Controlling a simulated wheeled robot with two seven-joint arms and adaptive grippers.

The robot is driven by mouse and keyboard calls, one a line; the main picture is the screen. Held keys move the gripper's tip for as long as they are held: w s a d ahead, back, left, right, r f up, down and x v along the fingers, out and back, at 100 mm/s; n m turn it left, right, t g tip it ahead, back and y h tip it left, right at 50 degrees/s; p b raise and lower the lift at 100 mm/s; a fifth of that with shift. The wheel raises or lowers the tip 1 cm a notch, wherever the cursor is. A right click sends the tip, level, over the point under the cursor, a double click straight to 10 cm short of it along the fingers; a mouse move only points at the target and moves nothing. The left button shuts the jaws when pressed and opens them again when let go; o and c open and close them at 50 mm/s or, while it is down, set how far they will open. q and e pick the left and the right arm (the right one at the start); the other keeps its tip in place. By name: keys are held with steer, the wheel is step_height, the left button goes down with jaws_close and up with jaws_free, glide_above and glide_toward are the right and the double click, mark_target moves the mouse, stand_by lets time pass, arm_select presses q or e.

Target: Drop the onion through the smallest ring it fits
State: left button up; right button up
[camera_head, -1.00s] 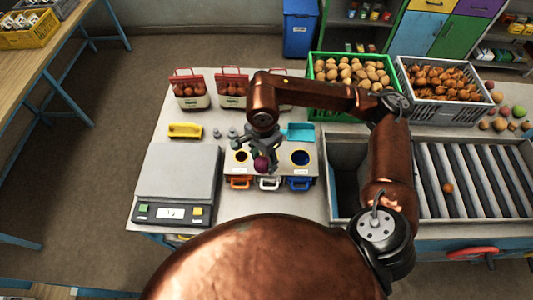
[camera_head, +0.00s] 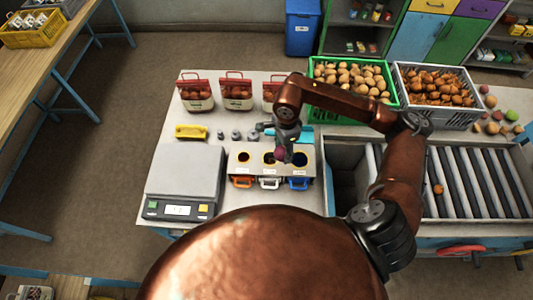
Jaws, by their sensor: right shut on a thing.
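The dark red onion (camera_head: 281,154) is in my right gripper (camera_head: 283,147), which is shut on it and points down. It hangs over the ring box (camera_head: 235,171), between the middle ring (camera_head: 268,158) and the right ring (camera_head: 299,158); its height above the box is hard to tell. The left ring (camera_head: 243,157) is the smallest and the right one looks the largest. The onion and gripper partly cover the area right of the middle ring. Orange (camera_head: 242,182), white (camera_head: 269,183) and blue (camera_head: 298,184) drawer fronts sit below the rings. My left gripper is not in view.
A scale (camera_head: 184,175) stands left of the box, with small weights (camera_head: 236,135) and a yellow tray (camera_head: 191,132) behind. Filled sacks (camera_head: 237,94) line the back. A green crate (camera_head: 312,92), a grey crate (camera_head: 440,116) and a roller conveyor (camera_head: 470,185) lie right.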

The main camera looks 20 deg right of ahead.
steer(key=d+f+m+p, duration=0.2)
steer(key=d+p, duration=0.1)
steer(key=d, duration=0.5)
arm_select(q)
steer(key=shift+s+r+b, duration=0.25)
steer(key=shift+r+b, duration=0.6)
steer(key=shift+b, duration=0.2)
arm_select(e)
step_height(320, 180, down, 6)
steer(key=shift+d+f, duration=0.15)
steer(key=shift+d, duration=0.05)
arm_select(q)
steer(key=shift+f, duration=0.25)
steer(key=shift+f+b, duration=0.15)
steer(key=shift+b, duration=0.2)
arm_select(e)
steer(key=shift+s, duration=0.1)
steer(key=o, duration=1.3)
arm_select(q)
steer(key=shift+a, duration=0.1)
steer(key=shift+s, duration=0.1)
arm_select(e)
step_height(320, 180, up, 12)
steer(key=shift+r, duration=0.1)
